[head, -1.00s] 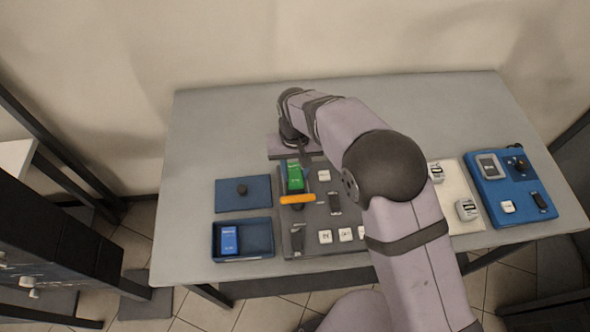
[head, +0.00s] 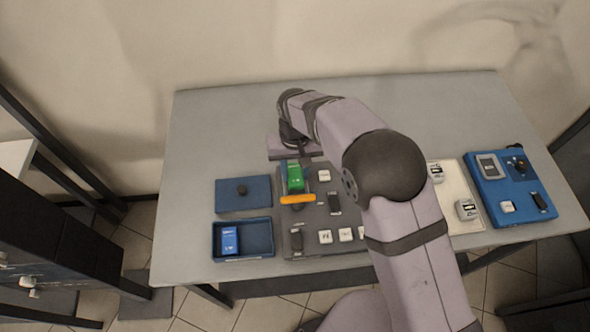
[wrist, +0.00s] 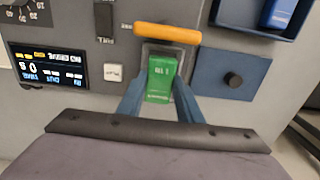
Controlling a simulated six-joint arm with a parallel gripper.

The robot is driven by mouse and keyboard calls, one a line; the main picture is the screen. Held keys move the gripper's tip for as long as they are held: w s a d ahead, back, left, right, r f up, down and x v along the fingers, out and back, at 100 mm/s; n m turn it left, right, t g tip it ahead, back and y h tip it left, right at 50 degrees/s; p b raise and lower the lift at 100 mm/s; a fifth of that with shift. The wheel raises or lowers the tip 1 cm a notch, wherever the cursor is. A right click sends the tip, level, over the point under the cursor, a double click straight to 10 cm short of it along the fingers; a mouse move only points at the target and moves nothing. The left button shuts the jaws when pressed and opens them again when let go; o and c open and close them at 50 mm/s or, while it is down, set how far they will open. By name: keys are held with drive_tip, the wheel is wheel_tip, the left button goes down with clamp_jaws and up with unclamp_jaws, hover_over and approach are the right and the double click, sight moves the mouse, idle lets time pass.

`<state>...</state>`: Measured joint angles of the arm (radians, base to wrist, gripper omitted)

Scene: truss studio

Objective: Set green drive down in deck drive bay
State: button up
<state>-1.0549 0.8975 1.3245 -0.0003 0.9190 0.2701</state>
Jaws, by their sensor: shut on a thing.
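The green drive (head: 295,177) is at the upper left of the dark grey deck (head: 318,213). In the wrist view the green drive (wrist: 160,80) sits between the two blue fingers of my gripper (wrist: 161,100), which is shut on it. The orange bar also shows in the head view (head: 297,199).
A blue tray (head: 258,256) holding a blue drive (head: 229,240) is left of the deck. Behind it lies a blue lid (head: 229,199) with a dark knob. A white board (head: 451,178) and a blue panel (head: 485,191) lie to the right. The back of the table is clear.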

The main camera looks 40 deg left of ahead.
sight(295, 174)
drive_tip(key=shift+f+b, duration=0.45)
drive_tip(key=shift+f, duration=0.3)
drive_tip(key=o, duration=0.9)
drive_tip(key=shift+c, duration=0.2)
drive_tip(key=shift+r, duration=0.15)
wheel_tip(295, 174, up, 11)
drive_tip(key=p, duration=0.7)
drive_tip(key=shift+p, duration=0.35)
